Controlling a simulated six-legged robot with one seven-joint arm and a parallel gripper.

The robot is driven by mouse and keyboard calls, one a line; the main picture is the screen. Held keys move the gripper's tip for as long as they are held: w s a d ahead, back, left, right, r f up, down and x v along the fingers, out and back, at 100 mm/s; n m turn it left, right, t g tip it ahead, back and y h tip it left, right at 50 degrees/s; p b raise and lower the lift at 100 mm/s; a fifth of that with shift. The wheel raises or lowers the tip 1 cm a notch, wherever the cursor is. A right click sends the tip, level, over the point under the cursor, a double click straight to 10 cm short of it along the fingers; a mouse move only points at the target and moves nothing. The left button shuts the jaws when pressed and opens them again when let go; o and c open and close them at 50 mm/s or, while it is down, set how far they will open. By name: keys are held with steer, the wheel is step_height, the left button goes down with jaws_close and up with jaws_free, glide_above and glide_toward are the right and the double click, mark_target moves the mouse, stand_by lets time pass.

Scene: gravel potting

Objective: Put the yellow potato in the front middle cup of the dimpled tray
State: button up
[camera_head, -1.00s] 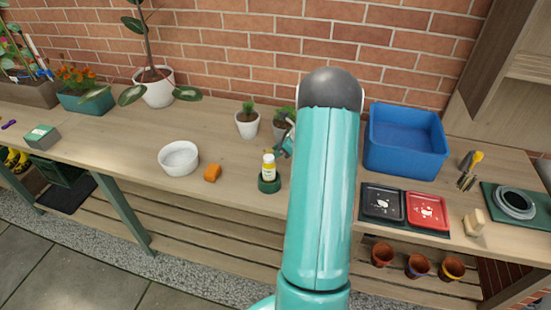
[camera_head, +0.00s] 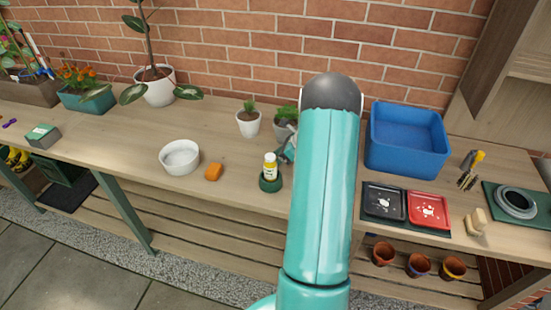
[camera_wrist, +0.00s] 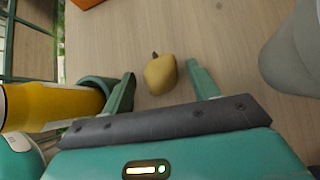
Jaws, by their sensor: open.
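In the wrist view a small yellow-tan rounded thing (camera_wrist: 160,74) with a dark stem-like tip lies on the wooden bench; it fits the yellow potato, though it looks rather like a pear. My gripper (camera_wrist: 161,71) is open, with one finger on each side of it and visible gaps, not touching it. In the head view my gripper (camera_head: 287,150) is partly hidden by my arm, and the yellow thing is hidden there. I cannot make out a dimpled tray in either view.
A yellow bottle (camera_wrist: 45,106) in a green holder (camera_wrist: 98,86) stands close to my left finger. A pale round object (camera_wrist: 292,55) is at the right. In the head view a white bowl (camera_head: 180,158), orange block (camera_head: 213,172), blue bin (camera_head: 405,142) and red tray (camera_head: 428,211) stand around.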

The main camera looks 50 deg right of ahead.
steer(key=v, duration=1.2)
steer(key=w+a+r+n+g+h, duration=0.1)
steer(key=a+r+n+g, duration=0.1)
steer(key=a+r+n, duration=0.9)
steer(key=w+a+r+n+g+h, duration=0.1)
steer(key=w+a+r+n+g, duration=0.2)
steer(key=a, duration=1.3)
steer(key=s+a+r+n+t+h, duration=0.1)
steer(key=s+a+r+n, duration=0.1)
steer(key=s+a+n, duration=0.5)
steer(key=s+a+r+n+t+h, duration=0.2)
steer(key=s+a+r+n, duration=0.1)
steer(key=s+a+n, duration=0.4)
steer(key=a+n, duration=0.2)
steer(key=a, duration=0.2)
steer(key=shift+o, duration=0.6)
steer(key=shift+s+a+n, duration=0.15)
steer(key=shift+s+n, duration=0.25)
steer(key=c, duration=0.6)
steer(key=shift+w, duration=0.15)
steer(key=shift+c, duration=0.2)
